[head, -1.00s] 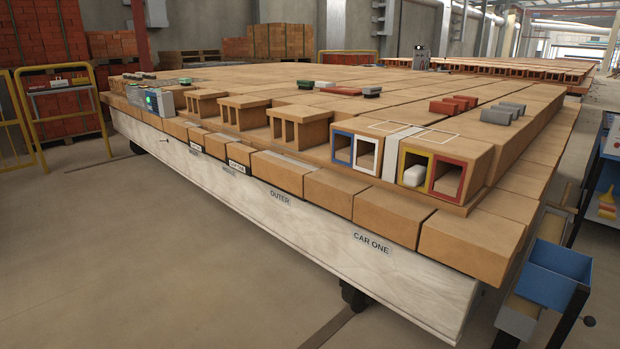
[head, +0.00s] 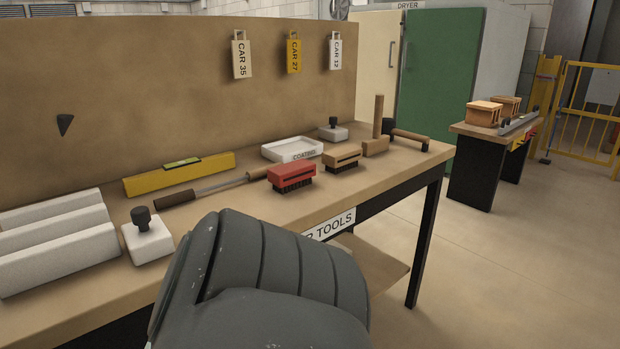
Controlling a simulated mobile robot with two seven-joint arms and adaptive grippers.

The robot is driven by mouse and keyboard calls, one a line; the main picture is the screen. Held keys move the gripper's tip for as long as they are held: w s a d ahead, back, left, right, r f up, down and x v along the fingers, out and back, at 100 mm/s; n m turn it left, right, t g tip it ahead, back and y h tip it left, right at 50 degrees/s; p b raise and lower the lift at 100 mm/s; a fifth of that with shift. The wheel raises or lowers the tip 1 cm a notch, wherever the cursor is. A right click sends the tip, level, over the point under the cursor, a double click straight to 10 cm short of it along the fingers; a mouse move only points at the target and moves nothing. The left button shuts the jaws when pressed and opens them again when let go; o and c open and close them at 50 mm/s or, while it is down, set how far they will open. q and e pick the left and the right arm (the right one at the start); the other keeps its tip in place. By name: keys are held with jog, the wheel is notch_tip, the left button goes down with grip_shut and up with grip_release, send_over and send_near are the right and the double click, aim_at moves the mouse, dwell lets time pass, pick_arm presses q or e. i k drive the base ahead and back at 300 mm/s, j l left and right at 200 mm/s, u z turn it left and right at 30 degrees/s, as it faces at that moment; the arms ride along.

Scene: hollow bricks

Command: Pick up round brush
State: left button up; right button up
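No brush in the head view shows a clearly round shape. A red block brush (head: 291,176) with black bristles rests on the tool bench (head: 335,195). A tan block brush (head: 342,160) with dark bristles lies to its right. A long thin tool (head: 215,190) with a dark brown handle at its left end and a wooden piece at its right end lies behind and left of the red brush; I cannot tell what it is. Neither gripper is in view. A large dark grey padded part, seemingly my arm, hides the bench's front.
White blocks (head: 55,240), a white knobbed block (head: 147,240), a yellow level (head: 180,173), a white tray (head: 291,149) and a wooden-handled tool (head: 376,145) crowd the bench. A backboard (head: 150,90) rises behind. Open floor (head: 470,270) lies right, before another table (head: 490,135).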

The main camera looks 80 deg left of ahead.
aim_at(163, 203)
jog(key=u, duration=3.05)
jog(key=l+u, duration=0.2)
jog(key=l, duration=0.65)
jog(key=l+u, duration=0.2)
jog(key=l, duration=0.65)
jog(key=k+l+u, duration=0.2)
jog(key=k+l, duration=0.15)
jog(key=l, duration=0.2)
jog(key=k+l+u, duration=0.2)
jog(key=k+l, duration=0.15)
jog(key=l, duration=0.1)
